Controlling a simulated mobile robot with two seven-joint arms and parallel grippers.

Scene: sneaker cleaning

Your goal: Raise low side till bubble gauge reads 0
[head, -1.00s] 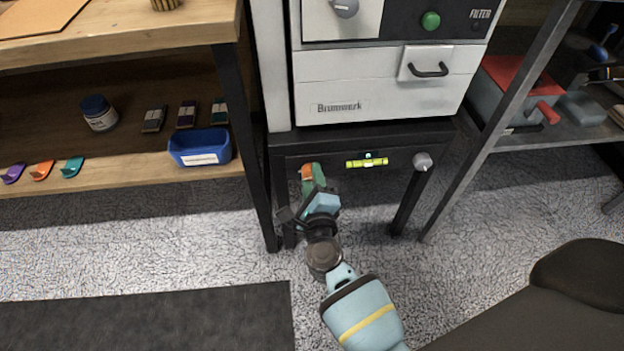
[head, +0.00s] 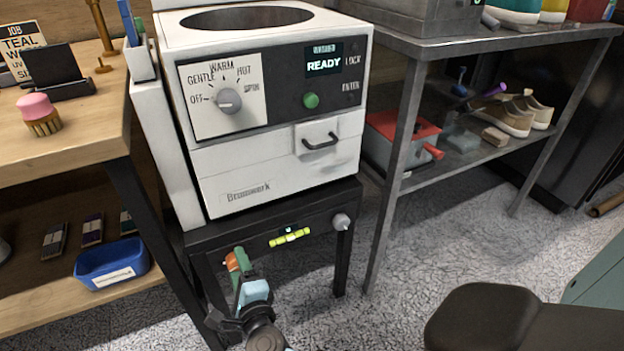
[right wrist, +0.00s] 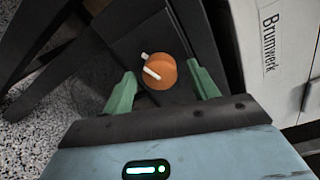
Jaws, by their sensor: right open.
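The white washer (head: 270,165) stands on a black stand (head: 268,220). The stand's front carries a yellow-green bubble gauge (head: 290,237) with a small dark readout above it; bubble and reading are too small to make out. A grey knob (head: 341,221) sits right of the gauge. An orange knob (head: 232,262) sits at the left, partly hidden by my right gripper (head: 240,266). In the right wrist view the orange knob (right wrist: 159,73), with a white pointer, lies between the open green fingers, with gaps on both sides. My left gripper is not in view.
A wooden bench with a blue bin (head: 112,262) on its lower shelf stands close at the left. A grey metal rack (head: 400,150) with a red-lidded toolbox (head: 402,128) and shoes stands at the right. The speckled floor in front of the stand is clear.

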